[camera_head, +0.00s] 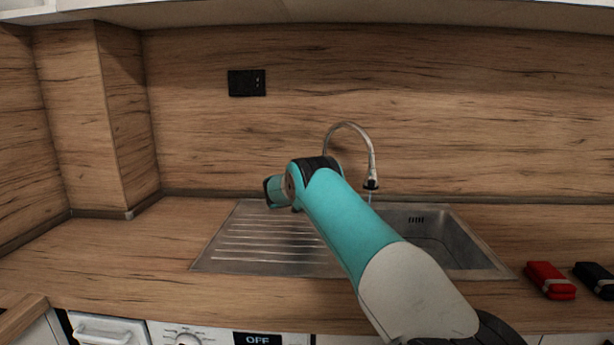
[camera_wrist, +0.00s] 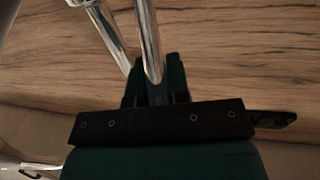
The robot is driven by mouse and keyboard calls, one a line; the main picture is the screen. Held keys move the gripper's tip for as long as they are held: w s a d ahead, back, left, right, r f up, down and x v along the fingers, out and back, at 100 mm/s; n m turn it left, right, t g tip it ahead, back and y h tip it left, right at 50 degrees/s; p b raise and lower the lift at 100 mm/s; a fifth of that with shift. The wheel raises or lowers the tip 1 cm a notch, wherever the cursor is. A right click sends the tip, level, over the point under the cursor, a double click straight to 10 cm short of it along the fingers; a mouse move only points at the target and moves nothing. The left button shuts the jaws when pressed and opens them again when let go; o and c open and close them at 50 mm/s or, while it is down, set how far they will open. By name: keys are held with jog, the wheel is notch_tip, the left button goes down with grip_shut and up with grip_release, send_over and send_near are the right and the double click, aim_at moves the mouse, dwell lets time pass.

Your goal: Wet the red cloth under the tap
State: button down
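The red cloth (camera_head: 550,280) lies folded on the counter right of the sink, apart from my gripper. The chrome tap (camera_head: 350,126) arches over the sink, its dark-tipped spout pointing down. A faint thin streak, which looks like water, shows below the spout. My arm reaches across the sink and hides my gripper and the tap's base in the head view. In the wrist view, my gripper (camera_wrist: 155,78) has its dark fingers close together, on either side of a slim chrome rod (camera_wrist: 149,45) of the tap. Another chrome pipe stands just left of it.
The steel sink (camera_head: 480,250) has a ribbed drainboard on the left and a basin on the right. A black folded cloth (camera_head: 597,282) lies right of the red one. A socket (camera_head: 247,83) sits on the wooden splashback. The counter left of the sink is clear.

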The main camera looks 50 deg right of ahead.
jog(key=shift+s+a+f+h+b, duration=0.25)
jog(key=shift+f+b, duration=0.3)
jog(key=shift+b, duration=1.2)
jog(key=shift+s+a+r+t+h+b, duration=0.15)
jog(key=shift+t+h+b, duration=0.3)
jog(key=shift+b, duration=0.5)
jog(key=shift+a, duration=0.1)
jog(key=shift+r, duration=0.1)
jog(key=c, duration=1.1)
grip_release()
jog(key=shift+r, duration=0.1)
